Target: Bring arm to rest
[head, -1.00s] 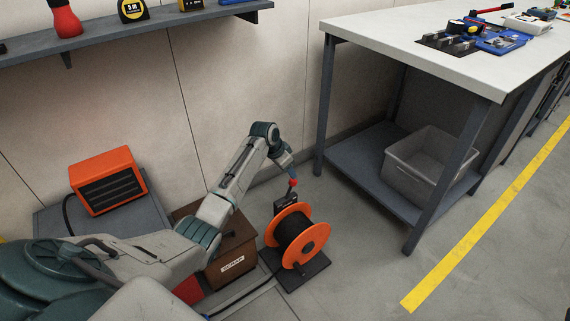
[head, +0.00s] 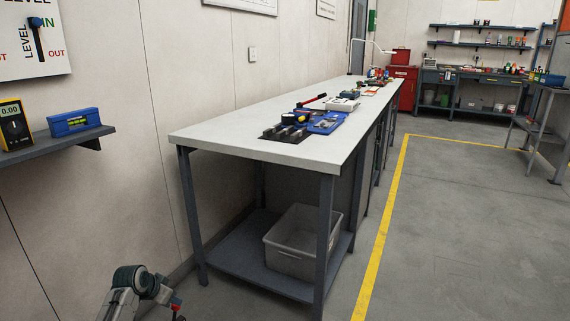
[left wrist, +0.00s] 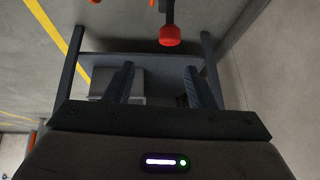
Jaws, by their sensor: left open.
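My left arm shows at the bottom left of the head view, low beside the wall and left of the workbench. Its gripper end is small and partly cut off there. In the left wrist view my left gripper (left wrist: 163,88) is open, with its two dark fingers apart and nothing between them. A red knob (left wrist: 170,36) on a dark stem is beyond the fingertips, apart from them; it also shows beside my wrist in the head view (head: 177,306). My right gripper is in neither view.
A workbench (head: 215,137) with tools on top stands ahead; a grey bin (head: 290,262) sits on its lower shelf (head: 235,262). A wall shelf (head: 55,146) holds a multimeter (head: 14,126) and a blue level (head: 74,122). The floor (head: 460,230) right of the yellow line is clear.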

